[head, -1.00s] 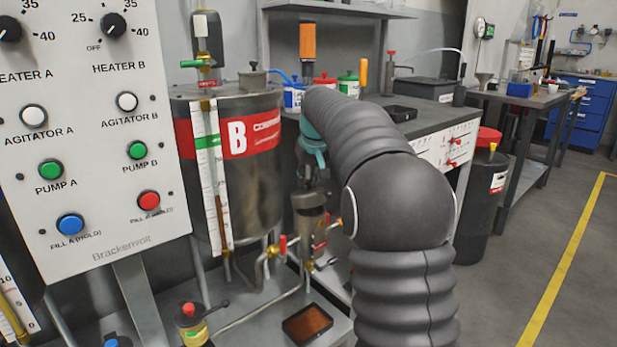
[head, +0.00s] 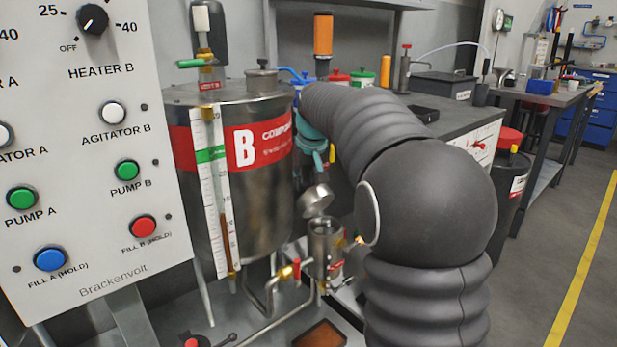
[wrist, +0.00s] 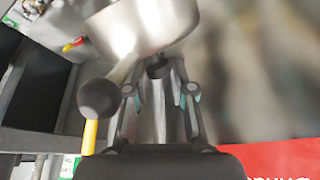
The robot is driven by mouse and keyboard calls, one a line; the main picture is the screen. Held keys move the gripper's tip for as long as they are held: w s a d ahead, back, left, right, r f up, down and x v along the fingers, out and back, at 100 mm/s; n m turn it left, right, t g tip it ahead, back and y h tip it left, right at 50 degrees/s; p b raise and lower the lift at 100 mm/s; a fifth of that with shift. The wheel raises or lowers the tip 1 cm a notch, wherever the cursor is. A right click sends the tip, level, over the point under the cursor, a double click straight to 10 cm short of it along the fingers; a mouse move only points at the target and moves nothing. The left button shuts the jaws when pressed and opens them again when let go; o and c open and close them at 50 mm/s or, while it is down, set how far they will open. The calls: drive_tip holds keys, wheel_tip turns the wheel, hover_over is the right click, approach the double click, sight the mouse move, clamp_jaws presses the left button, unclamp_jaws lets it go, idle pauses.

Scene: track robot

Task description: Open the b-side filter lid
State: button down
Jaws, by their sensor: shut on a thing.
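The B-side filter housing (head: 326,250) is a small upright metal cylinder below and to the right of the B tank. Its round metal lid (head: 317,201) is tilted up above the housing, and the dark mouth shows under it. My gripper (head: 318,178) comes down from above, just over the lid, partly hidden by my arm. In the wrist view my gripper (wrist: 158,72) is shut on the lid (wrist: 140,25) at its near edge. A rod with a black ball knob (wrist: 98,98) shows beside the fingers. The exact contact is hard to see.
The B tank (head: 262,200) with its red label stands close at left. A red-handled valve (head: 290,271) and pipes lie beside the housing. The control panel (head: 100,200) fills the left. A tray (head: 318,338) with brown contents sits below. Open floor lies at right.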

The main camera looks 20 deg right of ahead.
drive_tip(key=shift+w+a+f, duration=0.1)
drive_tip(key=shift+a+f, duration=0.3)
drive_tip(key=c, duration=1)
unclamp_jaws()
drive_tip(key=shift+a, duration=0.15)
drive_tip(key=shift+r, duration=0.1)
drive_tip(key=shift+d+r, duration=0.1)
drive_tip(key=shift+d, duration=0.2)
drive_tip(key=shift+r, duration=0.15)
drive_tip(key=shift+v, duration=3.8)
